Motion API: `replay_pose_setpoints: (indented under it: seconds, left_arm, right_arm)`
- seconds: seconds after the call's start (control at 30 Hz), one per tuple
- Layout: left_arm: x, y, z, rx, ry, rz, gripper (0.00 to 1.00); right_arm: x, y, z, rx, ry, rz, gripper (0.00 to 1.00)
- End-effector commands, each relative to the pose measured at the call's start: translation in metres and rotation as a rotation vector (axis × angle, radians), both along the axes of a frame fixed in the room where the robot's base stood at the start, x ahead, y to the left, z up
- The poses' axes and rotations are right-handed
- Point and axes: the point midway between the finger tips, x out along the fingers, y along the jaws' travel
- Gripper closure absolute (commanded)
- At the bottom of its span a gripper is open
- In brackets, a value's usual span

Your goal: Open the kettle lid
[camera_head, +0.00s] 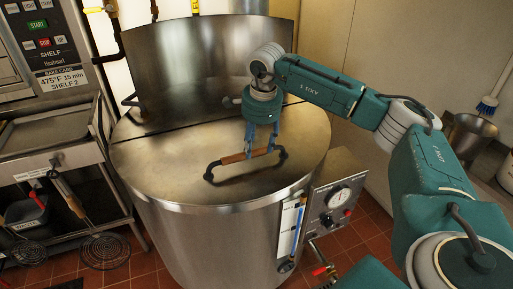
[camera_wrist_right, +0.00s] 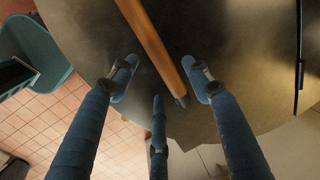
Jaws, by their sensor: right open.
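The large round steel kettle (camera_head: 205,240) stands in the middle of the head view. Its flat metal lid (camera_head: 165,165) lies down over the top, shut. A bar handle with a wooden grip (camera_head: 232,158) and dark ends sits on the lid. My right gripper (camera_head: 262,150) reaches down over the handle with its blue fingers apart. In the right wrist view, the open fingers (camera_wrist_right: 160,82) lie on both sides of the wooden grip (camera_wrist_right: 154,42), near one end of it. Whether any finger touches the handle, I cannot tell. My left gripper is out of view.
A curved steel panel (camera_head: 190,65) stands upright behind the lid. A control box with a gauge (camera_head: 339,198) is fixed at the kettle's right front. A steel rack (camera_head: 45,160) with hanging tools stands at the left. Red tiles (camera_head: 130,262) cover the floor.

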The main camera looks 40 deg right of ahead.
Motion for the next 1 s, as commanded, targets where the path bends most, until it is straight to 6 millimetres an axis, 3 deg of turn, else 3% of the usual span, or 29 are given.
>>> replay_pose_setpoints:
  seconds: [0.23, 0.57, 0.83, 1.0]
  left_arm:
    - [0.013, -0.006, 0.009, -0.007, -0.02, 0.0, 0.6]
    - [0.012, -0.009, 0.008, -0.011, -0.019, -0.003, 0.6]
    - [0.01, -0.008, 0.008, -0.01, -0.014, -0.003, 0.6]
    - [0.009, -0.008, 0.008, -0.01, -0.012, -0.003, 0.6]
  right_arm:
    - [0.005, -0.001, -0.028, 0.0, 0.001, 0.0, 0.51]
    - [0.007, -0.001, -0.033, 0.002, -0.001, 0.0, 0.51]
    - [0.007, -0.001, -0.033, 0.002, -0.001, 0.0, 1.0]
    - [0.007, 0.0, -0.032, 0.002, -0.001, 0.0, 1.0]
